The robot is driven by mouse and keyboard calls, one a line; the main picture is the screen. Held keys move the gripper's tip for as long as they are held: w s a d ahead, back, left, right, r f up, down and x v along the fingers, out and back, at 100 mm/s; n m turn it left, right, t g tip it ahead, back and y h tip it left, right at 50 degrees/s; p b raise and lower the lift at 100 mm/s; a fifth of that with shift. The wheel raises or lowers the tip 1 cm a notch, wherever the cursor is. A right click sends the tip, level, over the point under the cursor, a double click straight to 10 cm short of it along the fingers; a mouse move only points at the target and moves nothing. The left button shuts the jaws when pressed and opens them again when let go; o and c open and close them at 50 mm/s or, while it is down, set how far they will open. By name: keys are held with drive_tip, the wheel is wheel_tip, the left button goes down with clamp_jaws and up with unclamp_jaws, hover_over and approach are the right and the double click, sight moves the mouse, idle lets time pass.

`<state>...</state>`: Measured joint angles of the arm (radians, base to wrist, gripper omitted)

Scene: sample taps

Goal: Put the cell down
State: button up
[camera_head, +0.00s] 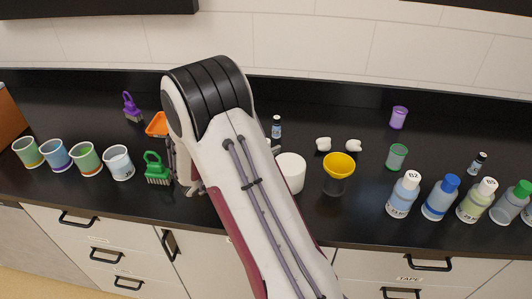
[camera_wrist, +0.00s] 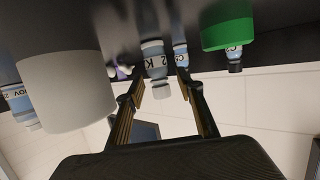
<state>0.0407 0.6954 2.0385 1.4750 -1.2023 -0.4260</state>
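My gripper shows in the wrist view (camera_wrist: 161,78), with its two fingers apart. A small vial with a pale blue label and white cap (camera_wrist: 154,62) appears upside down between the fingertips; a gap shows beside it, so it does not look gripped. I cannot pick out a cell for certain. A dark bluish rectangle (camera_wrist: 146,130) shows between the fingers, and I cannot tell if it is an object or background. In the head view my arm hides most of the gripper, low over the counter beside the green brush (camera_head: 157,170).
A white cylinder (camera_head: 290,172) and a yellow funnel in a dark cup (camera_head: 338,166) stand right of my arm. Several beakers (camera_head: 86,158) stand left. Several capped bottles (camera_head: 440,198) stand right.

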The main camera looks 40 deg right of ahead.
drive_tip(key=shift+w+d+f, duration=0.1)
drive_tip(key=shift+d+f, duration=0.05)
drive_tip(key=shift+d, duration=0.2)
clamp_jaws()
idle(0.5)
drive_tip(key=shift+r, duration=5)
